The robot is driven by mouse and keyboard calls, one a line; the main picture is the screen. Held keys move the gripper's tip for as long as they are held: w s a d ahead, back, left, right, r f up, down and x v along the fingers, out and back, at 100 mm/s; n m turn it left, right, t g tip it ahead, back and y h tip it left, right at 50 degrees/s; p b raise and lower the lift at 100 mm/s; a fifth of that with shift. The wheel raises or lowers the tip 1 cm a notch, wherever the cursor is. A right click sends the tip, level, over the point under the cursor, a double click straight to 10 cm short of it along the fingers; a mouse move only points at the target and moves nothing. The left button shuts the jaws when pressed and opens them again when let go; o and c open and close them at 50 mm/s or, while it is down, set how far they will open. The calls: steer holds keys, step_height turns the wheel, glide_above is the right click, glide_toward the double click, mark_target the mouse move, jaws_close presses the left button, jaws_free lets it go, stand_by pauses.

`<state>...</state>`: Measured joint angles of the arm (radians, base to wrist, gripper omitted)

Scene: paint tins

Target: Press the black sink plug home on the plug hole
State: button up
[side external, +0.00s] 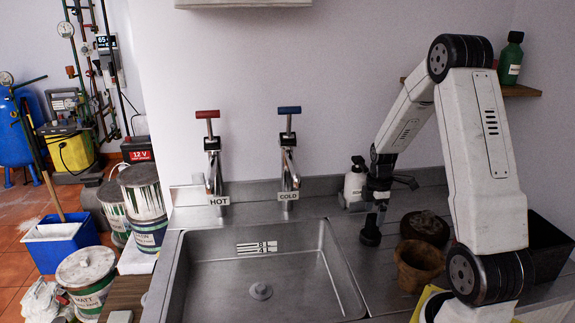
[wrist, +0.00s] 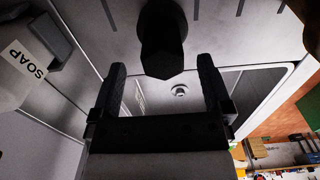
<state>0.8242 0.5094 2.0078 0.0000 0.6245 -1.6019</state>
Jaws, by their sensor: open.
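The black sink plug (side external: 371,232) stands on the steel drainer just right of the sink bowl, its knob upward. My gripper (side external: 382,190) is above it, pointing down, with the jaws open. In the wrist view the plug (wrist: 162,40) shows at top centre, in line with the gap between my two fingers (wrist: 161,72). Its knob appears at or just beyond the fingertips; I cannot tell whether they touch. The plug hole (side external: 261,290) is uncovered in the floor of the sink bowl (side external: 310,267), and shows in the wrist view too (wrist: 180,90).
Hot (side external: 213,165) and cold (side external: 288,160) taps rise behind the bowl. A soap bottle (side external: 355,184) stands behind my gripper. A terracotta pot (side external: 418,264) and a dark round thing (side external: 425,227) sit to the right. Paint tins (side external: 88,278) stand at left. The bowl is clear.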

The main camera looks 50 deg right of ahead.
steer(key=shift+a+f, duration=0.1)
steer(key=shift+f, duration=1.95)
jaws_close()
steer(key=shift+r, duration=0.1)
steer(key=shift+r, duration=0.7)
steer(key=s+a+r, duration=0.8)
steer(key=s+r, duration=0.3)
steer(key=shift+a+r, duration=0.2)
steer(key=shift+a, duration=0.1)
